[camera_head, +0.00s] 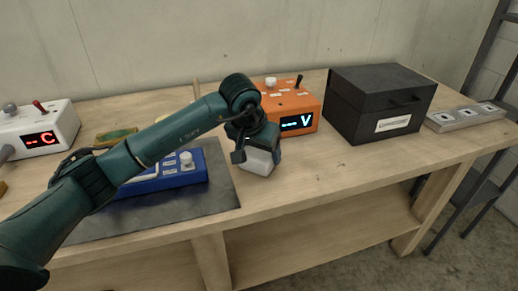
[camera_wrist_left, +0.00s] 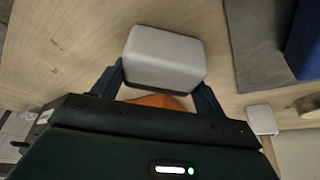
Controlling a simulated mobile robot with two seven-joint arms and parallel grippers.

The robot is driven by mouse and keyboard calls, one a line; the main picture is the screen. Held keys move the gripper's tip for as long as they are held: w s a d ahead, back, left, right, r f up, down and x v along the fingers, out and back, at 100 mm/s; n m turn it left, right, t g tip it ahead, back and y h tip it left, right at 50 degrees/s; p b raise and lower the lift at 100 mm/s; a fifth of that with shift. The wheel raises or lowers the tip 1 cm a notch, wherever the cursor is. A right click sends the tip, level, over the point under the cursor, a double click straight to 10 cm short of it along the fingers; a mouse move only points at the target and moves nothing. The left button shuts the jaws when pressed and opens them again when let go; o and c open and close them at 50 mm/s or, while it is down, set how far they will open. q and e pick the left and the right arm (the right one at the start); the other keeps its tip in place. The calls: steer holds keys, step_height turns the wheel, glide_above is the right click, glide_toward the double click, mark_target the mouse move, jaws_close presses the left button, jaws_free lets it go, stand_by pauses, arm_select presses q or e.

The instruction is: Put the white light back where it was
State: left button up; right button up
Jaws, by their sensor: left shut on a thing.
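The white light (camera_head: 258,162) is a small white block with rounded edges. It also shows in the left wrist view (camera_wrist_left: 165,57), between the two fingers. My left gripper (camera_head: 257,148) is shut on it, near the front middle of the table, just right of the grey mat. The light is at or close above the wood; I cannot tell whether it touches. The gripper also shows in the left wrist view (camera_wrist_left: 162,80), with a finger on each side of the light. My right gripper is not in view.
A wooden table (camera_head: 330,180) carries a grey mat (camera_head: 215,195), a blue device (camera_head: 160,180) and an orange box (camera_head: 295,105) with a display. A black lidded box (camera_head: 365,110) and a metal strip (camera_head: 465,117) stand right. A white box (camera_head: 50,125) stands left. The front right is clear.

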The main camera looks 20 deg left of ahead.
arm_select(q)
steer(key=shift+f, duration=0.2)
steer(key=o, duration=1)
steer(key=shift+r, duration=0.1)
steer(key=shift+o, duration=0.2)
steer(key=shift+r, duration=0.2)
steer(key=v, duration=1.2)
